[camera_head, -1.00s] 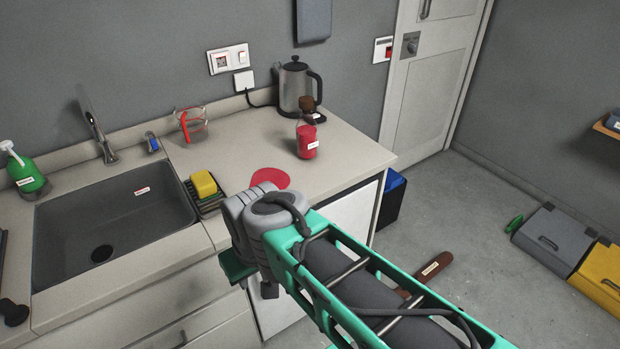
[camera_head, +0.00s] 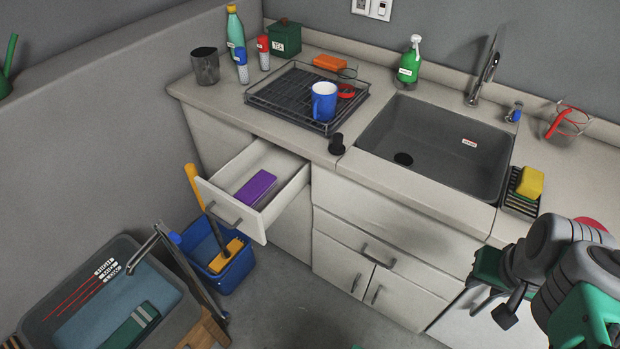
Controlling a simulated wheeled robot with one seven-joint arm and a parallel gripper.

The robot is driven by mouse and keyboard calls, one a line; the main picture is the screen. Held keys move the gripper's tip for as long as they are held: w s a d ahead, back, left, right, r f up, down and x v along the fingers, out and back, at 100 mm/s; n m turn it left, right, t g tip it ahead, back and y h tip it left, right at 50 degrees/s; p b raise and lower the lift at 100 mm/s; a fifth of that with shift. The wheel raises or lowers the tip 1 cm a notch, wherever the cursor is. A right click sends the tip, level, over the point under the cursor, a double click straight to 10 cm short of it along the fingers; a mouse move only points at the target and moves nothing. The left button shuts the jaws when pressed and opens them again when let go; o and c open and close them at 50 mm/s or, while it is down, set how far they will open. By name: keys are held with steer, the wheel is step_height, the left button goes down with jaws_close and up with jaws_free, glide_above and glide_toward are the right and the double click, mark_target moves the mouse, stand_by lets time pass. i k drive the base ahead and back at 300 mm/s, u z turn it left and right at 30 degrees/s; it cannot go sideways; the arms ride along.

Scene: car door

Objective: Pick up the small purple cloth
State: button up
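A small purple cloth (camera_head: 254,189), folded into a flat block, lies in an open white drawer (camera_head: 285,207) left of the sink. Its top and front side show. My gripper (camera_head: 490,302) is at the lower right, in front of the counter below the sponge rack, far to the right of the cloth and not touching it. My wrist partly covers it, so I cannot tell whether its fingers are open or shut. I see nothing held in it.
The drawer juts out over the floor beside a blue bucket (camera_head: 237,272) and a yellow-handled tool (camera_head: 194,187). A large grey tub (camera_head: 37,322) stands at the lower left. The counter holds a dish rack (camera_head: 268,88) with a blue mug (camera_head: 324,101). Closed cupboards (camera_head: 343,262) lie right of the drawer.

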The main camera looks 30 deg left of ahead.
mark_target(260, 185)
steer(key=u, duration=1.75)
